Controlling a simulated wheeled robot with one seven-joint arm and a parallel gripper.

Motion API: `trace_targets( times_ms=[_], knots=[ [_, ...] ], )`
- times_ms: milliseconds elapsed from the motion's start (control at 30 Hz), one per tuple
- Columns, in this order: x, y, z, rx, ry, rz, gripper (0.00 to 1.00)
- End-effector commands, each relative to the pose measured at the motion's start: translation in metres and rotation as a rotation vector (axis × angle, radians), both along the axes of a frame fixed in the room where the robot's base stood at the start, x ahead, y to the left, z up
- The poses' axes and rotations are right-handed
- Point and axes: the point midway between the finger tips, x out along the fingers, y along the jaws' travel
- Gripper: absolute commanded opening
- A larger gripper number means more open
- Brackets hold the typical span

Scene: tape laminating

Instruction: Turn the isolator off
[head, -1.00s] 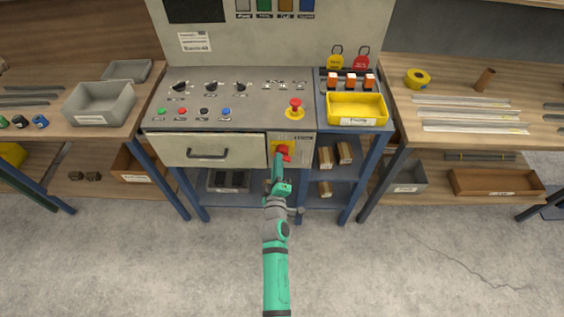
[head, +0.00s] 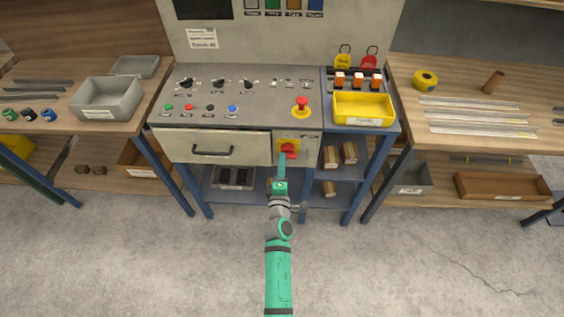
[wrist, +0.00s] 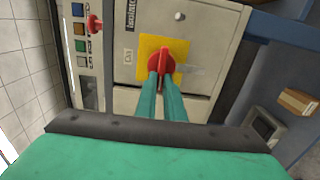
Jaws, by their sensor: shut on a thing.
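The isolator is a red rotary handle (head: 288,148) on a yellow square plate (wrist: 176,44), on the front of the grey machine cabinet just right of the drawer. In the wrist view the red handle (wrist: 162,64) points roughly up and down the picture, a little tilted. My gripper (wrist: 161,78) is shut on the lower part of the red handle, one finger on each side. In the head view my gripper (head: 284,158) reaches up to the handle from below. The fingertips hide part of the handle.
A red emergency-stop button (head: 302,102) on a yellow base stands on the panel above the isolator. The drawer (head: 215,148) with its dark handle is to the left. A yellow tray (head: 362,108) sits to the upper right. Open shelves lie below.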

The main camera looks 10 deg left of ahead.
Motion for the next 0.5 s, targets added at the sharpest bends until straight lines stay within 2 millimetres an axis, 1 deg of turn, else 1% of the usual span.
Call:
trace_targets(
  times_ms=[33, 267, 300, 333, 367, 500],
  knots=[
    [-0.0016, -0.0027, -0.0041, -0.005, 0.006, -0.004, 0.0],
    [-0.0016, -0.0028, -0.0042, -0.005, 0.006, -0.005, 0.0],
    [-0.0016, -0.0028, -0.0041, -0.005, 0.006, -0.005, 0.18],
    [-0.0015, -0.0027, -0.0039, -0.005, 0.006, -0.004, 0.25],
    [-0.0014, -0.0024, -0.0036, -0.005, 0.006, -0.004, 0.27],
    [-0.0008, -0.0014, -0.0022, -0.003, 0.004, -0.002, 0.27]
  ],
)
